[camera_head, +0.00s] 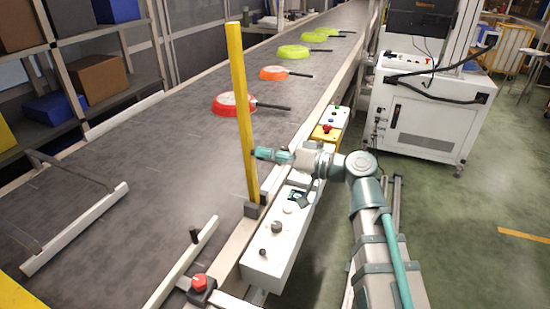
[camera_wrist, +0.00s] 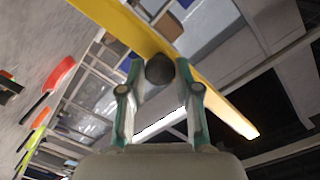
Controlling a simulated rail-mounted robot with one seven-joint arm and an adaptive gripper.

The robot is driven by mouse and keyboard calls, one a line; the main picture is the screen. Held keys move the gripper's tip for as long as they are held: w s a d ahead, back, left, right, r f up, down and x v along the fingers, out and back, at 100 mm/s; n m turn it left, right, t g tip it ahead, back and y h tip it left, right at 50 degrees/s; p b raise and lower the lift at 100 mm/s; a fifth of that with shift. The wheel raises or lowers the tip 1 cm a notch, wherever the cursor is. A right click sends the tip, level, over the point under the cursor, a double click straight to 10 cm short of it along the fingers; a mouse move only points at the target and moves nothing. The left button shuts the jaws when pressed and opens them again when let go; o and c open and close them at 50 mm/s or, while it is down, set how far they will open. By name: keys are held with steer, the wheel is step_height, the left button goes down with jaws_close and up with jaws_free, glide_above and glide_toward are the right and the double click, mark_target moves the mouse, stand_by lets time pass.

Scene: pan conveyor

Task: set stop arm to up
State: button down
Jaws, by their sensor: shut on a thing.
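The stop arm (camera_head: 239,110) is a long yellow bar. It stands nearly upright at the conveyor's near right edge, its foot in a dark bracket (camera_head: 252,210). My gripper (camera_head: 262,153) is beside the bar, a little below its middle. In the wrist view the yellow bar (camera_wrist: 222,104) runs diagonally past the fingertips. There my gripper (camera_wrist: 160,72) is shut on a dark round knob (camera_wrist: 159,70) in front of the bar. The knob looks attached to the bar, but the joint is hidden.
On the conveyor (camera_head: 150,170), a red pan (camera_head: 228,105), an orange pan (camera_head: 272,73) and several green pans lie beyond the bar. A white control box (camera_head: 270,255) with knobs lines the near edge. A red button (camera_head: 199,282) is at the front.

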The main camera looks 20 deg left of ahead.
stand_by(0.3)
steer(key=c, duration=0.8)
jaws_free()
steer(key=shift+d, duration=0.15)
steer(key=d, duration=1.1)
steer(key=shift+s+d+r, duration=0.3)
steer(key=shift+s+d, duration=0.05)
